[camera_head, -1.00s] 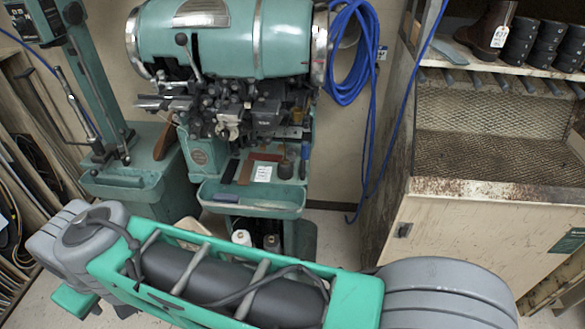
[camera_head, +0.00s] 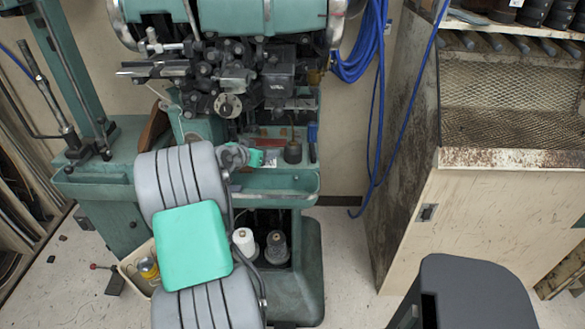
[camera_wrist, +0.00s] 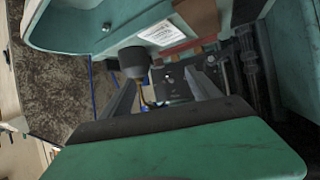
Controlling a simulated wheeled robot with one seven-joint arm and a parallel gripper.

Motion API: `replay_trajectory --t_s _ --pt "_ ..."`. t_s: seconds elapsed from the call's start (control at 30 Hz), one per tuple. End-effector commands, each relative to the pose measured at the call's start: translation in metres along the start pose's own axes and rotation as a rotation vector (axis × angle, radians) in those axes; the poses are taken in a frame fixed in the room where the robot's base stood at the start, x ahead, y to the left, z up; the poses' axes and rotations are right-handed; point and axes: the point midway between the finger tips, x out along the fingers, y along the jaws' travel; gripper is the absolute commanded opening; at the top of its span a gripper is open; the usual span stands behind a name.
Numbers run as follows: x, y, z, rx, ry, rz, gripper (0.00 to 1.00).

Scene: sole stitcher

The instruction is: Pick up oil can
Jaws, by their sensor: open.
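The oil can (camera_head: 293,151) is a small dark can with a thin upright spout. It stands at the right part of the teal tray (camera_head: 290,183) below the stitching machine. In the wrist view the oil can (camera_wrist: 133,62) appears upside down, near the tip of the left-hand finger. My gripper (camera_head: 262,158) reaches over the tray from the left, just short of the can. In the wrist view my gripper (camera_wrist: 162,80) shows two separated fingers with nothing held between them. My arm hides the tray's left part.
The machine head (camera_head: 240,80) hangs close above the tray. A white label (camera_wrist: 162,33) lies on the tray, and a blue-topped item (camera_head: 312,140) stands right of the can. White and grey thread spools (camera_head: 244,241) sit below.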

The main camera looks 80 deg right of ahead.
Motion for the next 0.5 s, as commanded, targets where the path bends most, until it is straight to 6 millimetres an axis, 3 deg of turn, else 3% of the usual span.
replay_trajectory --t_s 0.03,0.13,0.5 --pt "0.028 0.024 0.009 0.024 0.032 0.048 0.71" --pt "0.05 0.05 0.006 0.048 0.078 0.097 0.71" --pt "0.101 0.057 0.003 0.052 0.085 0.105 0.71"
